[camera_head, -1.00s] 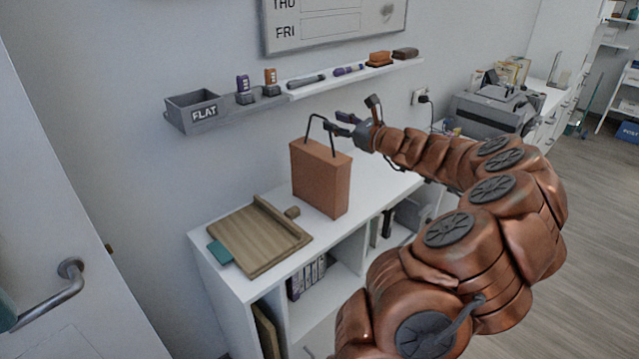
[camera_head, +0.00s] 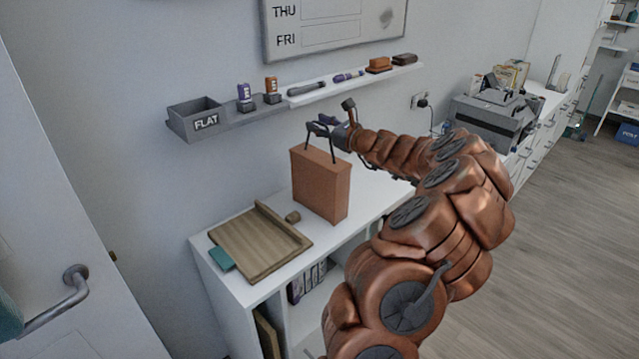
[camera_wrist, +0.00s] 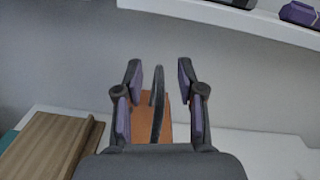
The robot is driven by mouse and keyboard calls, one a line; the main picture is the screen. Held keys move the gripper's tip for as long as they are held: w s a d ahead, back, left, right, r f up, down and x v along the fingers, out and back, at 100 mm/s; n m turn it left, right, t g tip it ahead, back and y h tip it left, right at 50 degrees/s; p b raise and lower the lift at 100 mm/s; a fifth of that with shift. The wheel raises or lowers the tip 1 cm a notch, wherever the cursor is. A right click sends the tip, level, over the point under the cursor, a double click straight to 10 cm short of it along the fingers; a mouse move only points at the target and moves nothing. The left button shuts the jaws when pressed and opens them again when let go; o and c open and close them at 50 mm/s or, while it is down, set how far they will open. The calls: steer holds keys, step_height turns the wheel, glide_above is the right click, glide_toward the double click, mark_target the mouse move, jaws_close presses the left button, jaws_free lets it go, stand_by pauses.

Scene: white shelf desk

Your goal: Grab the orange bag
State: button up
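The orange bag (camera_head: 320,187) stands upright on the white shelf desk, its dark handle arched above its top. My gripper (camera_head: 318,124) is at the handle, above the bag. In the wrist view my gripper (camera_wrist: 160,80) is open, with its two fingers apart. The bag's dark handle (camera_wrist: 158,105) rises between the fingers, with a gap visible to the right finger. Part of the orange bag (camera_wrist: 149,112) shows below and behind the fingers; the rest is hidden by the gripper body.
A wooden board (camera_head: 262,243) and a teal item (camera_head: 221,258) lie left of the bag on the desk top (camera_head: 205,247). A wall ledge (camera_head: 350,84) with markers and erasers runs above. A grey tray (camera_head: 195,119) is at its left end. A printer (camera_head: 490,122) stands farther right.

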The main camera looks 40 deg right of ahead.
steer(key=shift+c, duration=0.2)
jaws_close()
stand_by(0.6)
